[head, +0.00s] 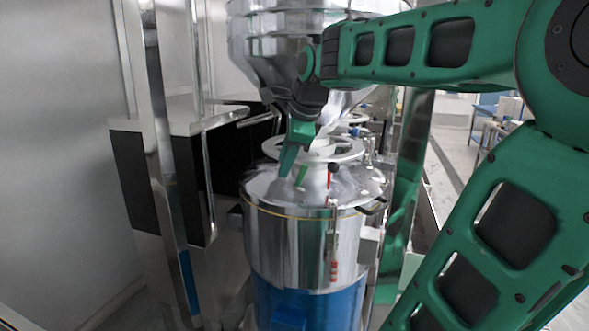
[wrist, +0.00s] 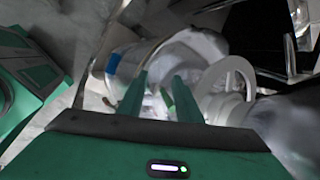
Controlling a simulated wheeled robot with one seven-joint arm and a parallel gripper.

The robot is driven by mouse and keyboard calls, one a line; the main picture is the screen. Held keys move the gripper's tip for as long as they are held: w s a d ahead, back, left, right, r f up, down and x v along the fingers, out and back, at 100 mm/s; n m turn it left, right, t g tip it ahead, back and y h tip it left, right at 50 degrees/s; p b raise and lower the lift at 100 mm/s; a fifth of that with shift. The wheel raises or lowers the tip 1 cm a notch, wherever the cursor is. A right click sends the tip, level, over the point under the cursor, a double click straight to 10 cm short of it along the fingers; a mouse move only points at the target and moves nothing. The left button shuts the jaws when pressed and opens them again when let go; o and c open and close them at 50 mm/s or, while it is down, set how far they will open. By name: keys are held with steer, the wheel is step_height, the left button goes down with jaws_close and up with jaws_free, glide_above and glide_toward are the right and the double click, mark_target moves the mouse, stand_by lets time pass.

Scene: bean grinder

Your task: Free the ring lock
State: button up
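A steel grinder drum (head: 300,239) with a blue base stands in the middle of the head view. A thin yellowish ring (head: 285,215) runs around its upper edge. An upright rod with a black knob and red parts (head: 333,225) stands at its front; I cannot tell whether this is the ring lock's lever. A pale spoked ring (head: 330,151) sits above the lid and shows in the wrist view (wrist: 240,78). My gripper (head: 295,168) is over the lid, beside the spoked ring. Its two fingers (wrist: 160,98) are apart with no object clearly held; contact cannot be told.
A steel hopper (head: 275,45) hangs above the drum. A dark cabinet with steel posts (head: 190,175) stands close on the left. A dark handle (head: 372,207) sticks out at the drum's right. A bench (head: 492,125) stands far off at right.

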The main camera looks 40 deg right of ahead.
steer(key=shift+s+a+r, duration=0.1)
steer(key=shift+a+r, duration=0.35)
steer(key=shift+a, duration=0.35)
steer(key=shift+a+r, duration=0.45)
steer(key=shift+a, duration=0.35)
